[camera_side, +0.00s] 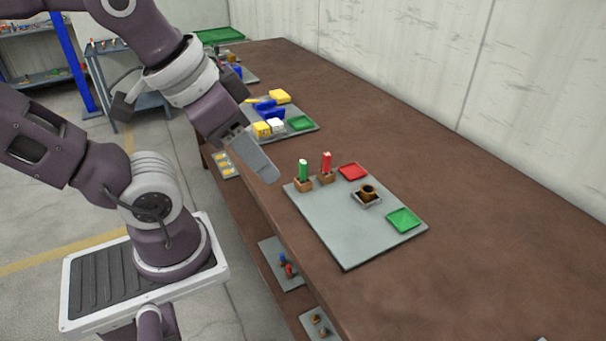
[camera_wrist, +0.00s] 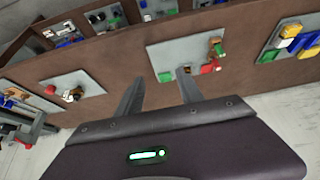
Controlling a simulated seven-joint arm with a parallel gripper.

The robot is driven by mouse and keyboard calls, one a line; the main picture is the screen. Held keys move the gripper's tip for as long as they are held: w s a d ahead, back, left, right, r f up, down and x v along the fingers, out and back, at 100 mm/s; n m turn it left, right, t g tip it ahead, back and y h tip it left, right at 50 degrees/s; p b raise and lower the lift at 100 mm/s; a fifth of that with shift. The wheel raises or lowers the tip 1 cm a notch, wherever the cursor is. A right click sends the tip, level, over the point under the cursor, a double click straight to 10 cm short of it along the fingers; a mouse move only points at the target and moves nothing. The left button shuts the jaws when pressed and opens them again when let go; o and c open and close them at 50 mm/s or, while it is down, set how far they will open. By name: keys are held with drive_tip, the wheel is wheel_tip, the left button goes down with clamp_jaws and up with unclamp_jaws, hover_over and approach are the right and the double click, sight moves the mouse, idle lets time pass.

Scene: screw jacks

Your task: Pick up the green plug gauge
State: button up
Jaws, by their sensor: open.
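The green plug gauge (camera_side: 303,168) stands upright in a small tan block at the far-left corner of a grey board (camera_side: 335,228). A similar red plug (camera_side: 326,161) stands in its own block just to its right. My gripper (camera_side: 268,174) is raised to the left of the green plug gauge, apart from it, with its fingers pointing down and right. In the wrist view my gripper (camera_wrist: 160,76) shows two fingers spread apart with nothing between them.
A red square tray (camera_side: 353,171), a dark ring-shaped part in a holder (camera_side: 367,194) and a green square tray (camera_side: 404,220) line the board's right side. Another board with yellow, white and blue blocks (camera_side: 267,116) lies farther back. The brown bench (camera_side: 480,225) is clear to the right.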

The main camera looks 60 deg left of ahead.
drive_tip(key=w+a+n+g, duration=0.2)
drive_tip(key=w+a+n, duration=0.2)
drive_tip(key=w+n, duration=0.3)
drive_tip(key=n+g, duration=0.3)
drive_tip(key=n, duration=0.8)
hover_over(303, 162)
drive_tip(key=f, duration=1.5)
drive_tip(key=shift+d+f, duration=0.15)
drive_tip(key=shift+d, duration=0.25)
drive_tip(key=shift+g, duration=0.3)
drive_tip(key=f, duration=0.5)
drive_tip(key=a+f, duration=0.1)
drive_tip(key=f, duration=0.2)
clamp_jaws()
